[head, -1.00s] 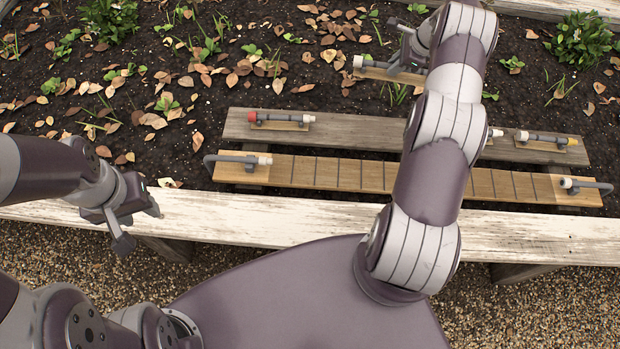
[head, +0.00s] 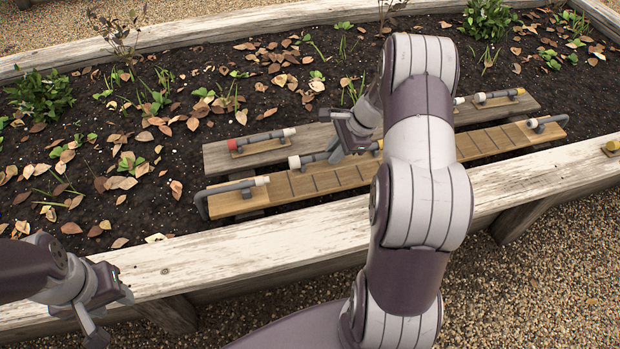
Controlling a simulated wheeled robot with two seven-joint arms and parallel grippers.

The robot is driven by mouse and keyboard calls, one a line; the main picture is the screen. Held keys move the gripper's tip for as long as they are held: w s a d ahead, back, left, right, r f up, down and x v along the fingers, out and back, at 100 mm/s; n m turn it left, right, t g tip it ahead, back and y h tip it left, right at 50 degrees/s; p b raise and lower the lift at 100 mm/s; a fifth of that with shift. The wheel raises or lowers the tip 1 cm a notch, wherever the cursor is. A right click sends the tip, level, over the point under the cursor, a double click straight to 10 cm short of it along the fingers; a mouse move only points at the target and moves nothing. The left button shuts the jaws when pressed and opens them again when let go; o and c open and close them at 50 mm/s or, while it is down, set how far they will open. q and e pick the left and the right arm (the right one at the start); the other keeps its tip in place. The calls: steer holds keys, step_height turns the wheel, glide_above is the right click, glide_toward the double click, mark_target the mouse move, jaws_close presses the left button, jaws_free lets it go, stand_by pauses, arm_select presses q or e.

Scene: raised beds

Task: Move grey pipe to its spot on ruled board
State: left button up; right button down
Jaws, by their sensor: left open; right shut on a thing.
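The grey pipe (head: 316,158) has a pale end at left and a yellowish end at right. My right gripper (head: 342,150) is shut on its middle, partly hiding it. The pipe appears over the back edge of the ruled board (head: 345,178), left of its middle; I cannot tell its height. The board is light wood with dark cross lines. A bent grey pipe with a pale end (head: 232,187) lies at its left end, another bent pipe (head: 545,122) at its right end. My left gripper (head: 108,312) is open and empty at lower left, over the bed's front wall.
Behind the board, a grey plank (head: 218,158) carries a red-ended pipe (head: 262,140) and another pipe (head: 498,96) at right; my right arm hides its middle. The bed's timber front wall (head: 230,245) runs before the board.

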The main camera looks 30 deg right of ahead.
steer(key=w+a+f, duration=0.1)
steer(key=w+a+f+b, duration=0.1)
steer(key=a, duration=0.1)
steer(key=w+a+f+b, duration=0.1)
steer(key=a+f, duration=0.1)
steer(key=shift+w, duration=0.4)
step_height(320, 180, down, 4)
steer(key=b, duration=0.2)
steer(key=shift+b, duration=0.3)
steer(key=shift+r, duration=0.15)
steer(key=shift+f, duration=0.2)
steer(key=c, duration=1.1)
jaws_free()
arm_select(q)
step_height(320, 180, down, 5)
steer(key=shift+f, duration=0.2)
arm_select(e)
steer(key=shift+o, duration=0.2)
steer(key=shift+r, duration=0.1)
